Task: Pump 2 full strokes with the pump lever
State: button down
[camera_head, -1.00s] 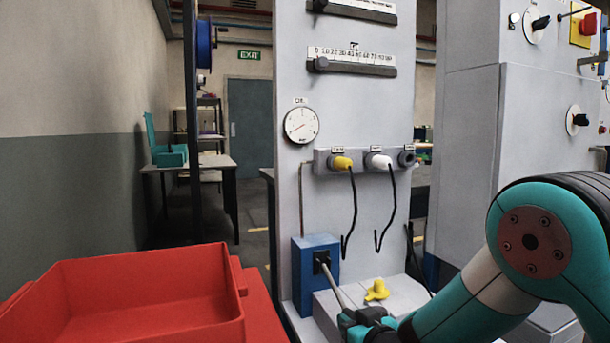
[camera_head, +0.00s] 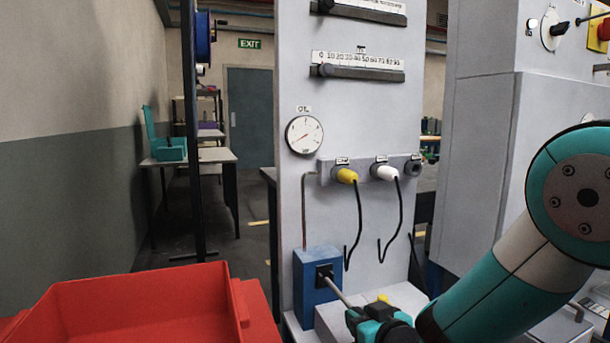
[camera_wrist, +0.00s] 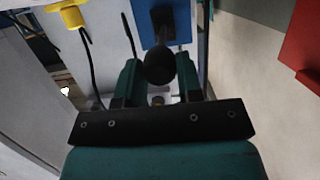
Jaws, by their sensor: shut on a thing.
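The pump is a blue box (camera_head: 318,272) low on the grey panel, with a thin grey lever (camera_head: 338,291) sloping down and right from its black slot. The box also shows at the top of the wrist view (camera_wrist: 164,20). My gripper (camera_head: 362,318) is at the lever's outer end in the head view. In the wrist view my gripper (camera_wrist: 158,80) has a finger on each side of the lever, behind its round black knob (camera_wrist: 159,67). It is shut on the lever. The fingers and knob hide much of the lever there.
A round gauge (camera_head: 304,134) sits above the pump. A yellow plug (camera_head: 346,175) and a white plug (camera_head: 383,172) have hanging black cables. A yellow part (camera_head: 383,298) is partly hidden behind my gripper. A red bin (camera_head: 150,310) stands at the left.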

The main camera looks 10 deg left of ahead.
jog(key=r+p, duration=0.1)
jog(key=r, duration=0.1)
jog(key=r+p, duration=0.2)
jog(key=r, duration=0.1)
jog(key=shift+w+r, duration=0.3)
jog(key=shift+r, duration=0.05)
jog(key=shift+w+a+r+p, duration=0.15)
jog(key=shift+w+r+p, duration=0.15)
jog(key=shift+r, duration=0.25)
jog(key=shift+w+a+r+p, duration=0.15)
jog(key=shift+r+p, duration=0.15)
jog(key=shift+r, duration=0.3)
jog(key=shift+w+a+r+p, duration=0.15)
jog(key=shift+w+r+p, duration=0.15)
jog(key=shift+r, duration=0.25)
jog(key=c, duration=0.8)
grip_release()
jog(key=shift+s, duration=0.1)
jog(key=shift+o, duration=0.6)
jog(key=shift+f, duration=0.1)
jog(key=shift+s+f, duration=0.1)
jog(key=shift+s, duration=0.1)
jog(key=v, duration=0.7)
jog(key=shift+s+d, duration=0.25)
jog(key=shift+s, duration=0.1)
